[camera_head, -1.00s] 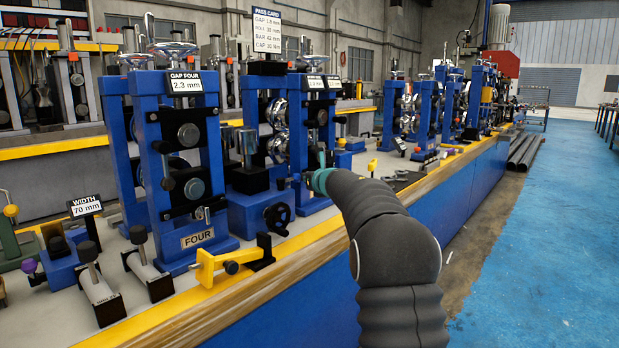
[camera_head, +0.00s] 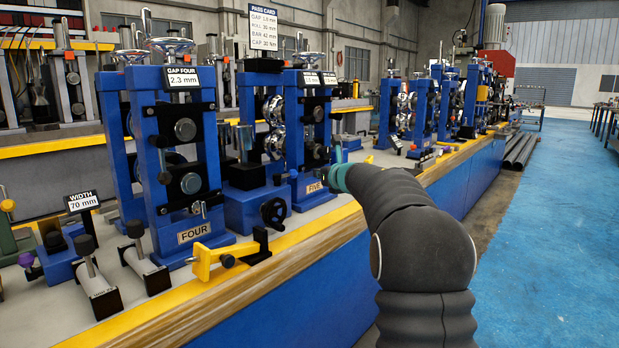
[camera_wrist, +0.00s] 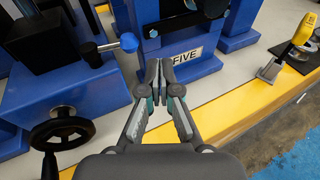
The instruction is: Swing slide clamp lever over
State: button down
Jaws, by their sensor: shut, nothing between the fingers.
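A lever with a blue ball knob (camera_wrist: 128,42) sticks out from a black clamp block on the blue slide (camera_wrist: 75,85), left of stand FIVE, in the wrist view. I take it to be the slide clamp lever. Its rod points right, towards the stand. My gripper (camera_wrist: 158,78) is shut and empty, with its fingertips below and right of the knob, apart from it in the picture.
A black handwheel (camera_wrist: 62,133) is on the slide's front, left of my gripper. The FIVE plate (camera_wrist: 187,58) is just beyond the fingertips. A yellow-handled part (camera_wrist: 304,28) stands to the right. Stand FOUR (camera_head: 180,150) is left. The blue aisle floor (camera_head: 540,230) is clear.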

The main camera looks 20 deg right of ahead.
jog(key=s+d+r, duration=0.1)
jog(key=s+d, duration=0.3)
jog(key=s, duration=0.1)
jog(key=shift+s, duration=0.15)
jog(key=shift+r, duration=0.1)
